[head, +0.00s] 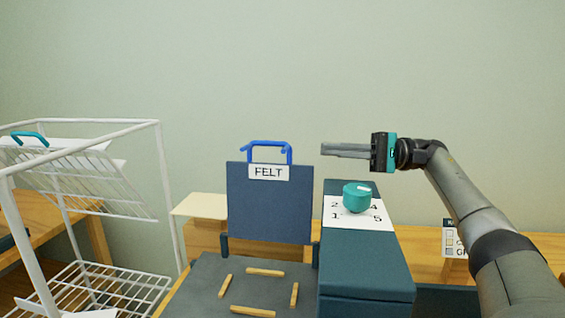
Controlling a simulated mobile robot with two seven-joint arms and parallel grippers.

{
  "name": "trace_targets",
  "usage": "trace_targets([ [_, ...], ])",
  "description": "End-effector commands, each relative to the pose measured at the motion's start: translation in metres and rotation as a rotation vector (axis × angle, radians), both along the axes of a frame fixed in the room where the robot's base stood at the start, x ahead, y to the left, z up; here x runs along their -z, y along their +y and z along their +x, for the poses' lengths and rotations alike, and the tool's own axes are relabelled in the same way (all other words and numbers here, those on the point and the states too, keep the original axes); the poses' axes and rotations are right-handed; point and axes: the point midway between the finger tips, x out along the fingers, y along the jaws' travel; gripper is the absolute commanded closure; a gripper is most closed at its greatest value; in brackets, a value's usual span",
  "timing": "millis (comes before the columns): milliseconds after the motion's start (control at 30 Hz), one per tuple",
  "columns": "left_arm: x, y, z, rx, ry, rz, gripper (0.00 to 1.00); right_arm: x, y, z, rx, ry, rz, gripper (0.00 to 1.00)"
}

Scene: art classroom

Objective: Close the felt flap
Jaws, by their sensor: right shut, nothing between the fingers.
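The felt flap (269,211) is a dark blue panel standing upright at the back of a grey surface (206,276). It bears a white label reading FELT (268,172) and a bright blue handle (266,147) on its top edge. My right gripper (324,149) is shut and empty, its fingers pointing left. In the picture it is to the right of the handle and at about its height, apart from it. My left gripper is not in view.
Several wooden sticks (265,272) lie on the grey surface. Right of it, a dark teal box (365,268) carries a numbered white sheet (375,218) and a teal round object (356,197). A white wire rack (160,180) stands at left. The space above the flap is clear.

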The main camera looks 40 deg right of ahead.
Motion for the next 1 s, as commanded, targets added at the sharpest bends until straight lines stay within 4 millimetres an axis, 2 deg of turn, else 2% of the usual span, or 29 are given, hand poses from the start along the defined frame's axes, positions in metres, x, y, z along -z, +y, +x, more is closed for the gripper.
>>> trace_targets([
  [267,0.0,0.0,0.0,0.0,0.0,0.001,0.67,-0.002,0.022,0.016,-0.005,0.0,-0.002,1.0],
  [600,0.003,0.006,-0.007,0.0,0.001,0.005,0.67,-0.01,0.08,0.061,-0.005,-0.003,0.0,1.0],
  [1000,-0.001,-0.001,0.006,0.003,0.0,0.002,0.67,-0.016,0.101,0.044,-0.001,0.003,0.0,1.0],
])
